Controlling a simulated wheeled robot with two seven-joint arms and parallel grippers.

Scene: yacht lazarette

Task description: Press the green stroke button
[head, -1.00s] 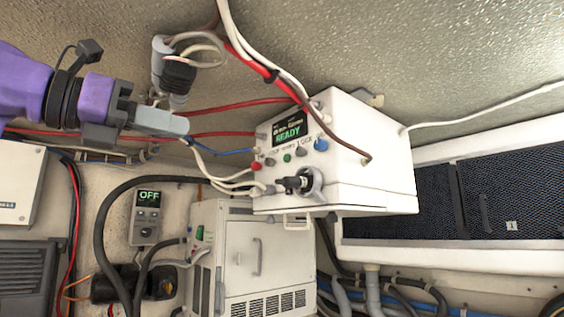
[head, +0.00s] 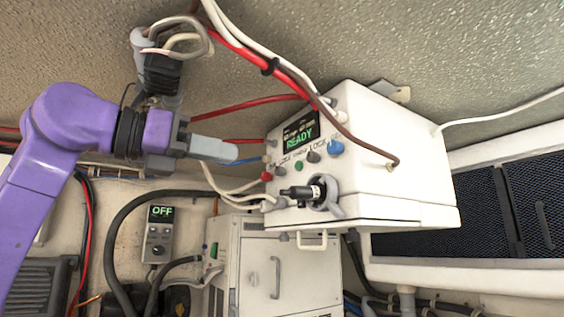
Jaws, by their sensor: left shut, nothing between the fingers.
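The green button (head: 299,166) is on the front panel of a white control box (head: 390,190), in the middle of a row of knobs and buttons. A red button (head: 267,176) is to its left and a blue knob (head: 336,148) to its right. The box's display (head: 299,133) reads READY in green. My left gripper (head: 236,150) is shut and empty, its fingertips pointing right at the panel's left edge. It appears left of the green button and apart from it. I cannot tell the exact depth gap. My right gripper is out of view.
A black plug (head: 302,192) in a grey ring sticks out below the buttons. Red, white and brown cables run around the box. A small controller (head: 159,233) reading OFF and a white cabinet (head: 275,272) are below. A dark mesh panel (head: 480,210) is at right.

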